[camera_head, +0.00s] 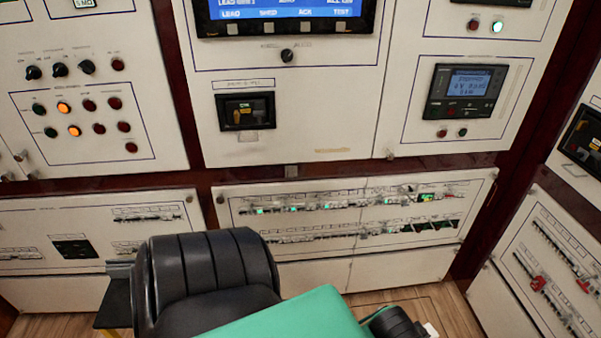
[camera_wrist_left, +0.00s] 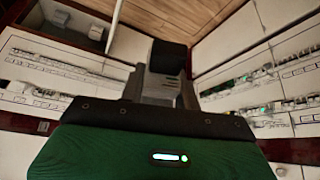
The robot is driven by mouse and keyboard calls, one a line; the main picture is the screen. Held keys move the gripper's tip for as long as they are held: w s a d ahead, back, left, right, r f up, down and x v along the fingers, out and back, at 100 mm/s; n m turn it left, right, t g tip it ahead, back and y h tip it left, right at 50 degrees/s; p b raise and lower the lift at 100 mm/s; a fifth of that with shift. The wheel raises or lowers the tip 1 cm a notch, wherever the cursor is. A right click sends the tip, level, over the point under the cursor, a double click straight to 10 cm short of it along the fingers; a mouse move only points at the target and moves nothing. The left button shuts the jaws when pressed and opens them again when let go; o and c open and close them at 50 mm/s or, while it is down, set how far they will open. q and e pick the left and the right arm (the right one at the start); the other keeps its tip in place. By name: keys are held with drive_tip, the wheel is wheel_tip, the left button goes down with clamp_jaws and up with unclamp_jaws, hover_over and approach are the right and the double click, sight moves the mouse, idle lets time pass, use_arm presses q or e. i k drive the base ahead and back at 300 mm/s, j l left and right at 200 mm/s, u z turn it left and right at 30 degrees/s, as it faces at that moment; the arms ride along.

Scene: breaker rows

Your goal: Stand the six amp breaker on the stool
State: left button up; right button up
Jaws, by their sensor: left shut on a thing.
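My left gripper (camera_wrist_left: 165,78) shows in the left wrist view beyond my green wrist shell. It is shut on a dark block, the breaker (camera_wrist_left: 168,56), which stands out past the fingertips. Its rating cannot be read. The wooden floor shows behind it. In the head view my green and black arm parts fill the bottom middle, and the gripper and breaker cannot be made out. A dark flat thing with a yellowish lower edge (camera_head: 112,312), possibly the stool, shows at the lower left, partly hidden by my arm. My right gripper is not in view.
A low panel with two breaker rows (camera_head: 350,217) stands behind my arm, with green lights on it. Another low panel (camera_head: 150,230) is to its left. A side panel with red handles (camera_head: 560,285) stands at right. Bare wooden floor (camera_head: 445,305) shows at lower right.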

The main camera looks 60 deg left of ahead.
sight(113, 302)
drive_tip(key=k+j+u, duration=0.45)
drive_tip(key=j, duration=0.25)
drive_tip(key=k+j+u, duration=0.25)
drive_tip(key=j, duration=0.2)
drive_tip(key=k+j+u, duration=0.2)
drive_tip(key=j, duration=0.25)
drive_tip(key=k+j+u, duration=0.1)
drive_tip(key=j, duration=0.35)
drive_tip(key=k+j+u, duration=0.15)
drive_tip(key=j, duration=0.3)
drive_tip(key=k+j+u, duration=0.1)
drive_tip(key=j, duration=0.35)
drive_tip(key=k, duration=0.05)
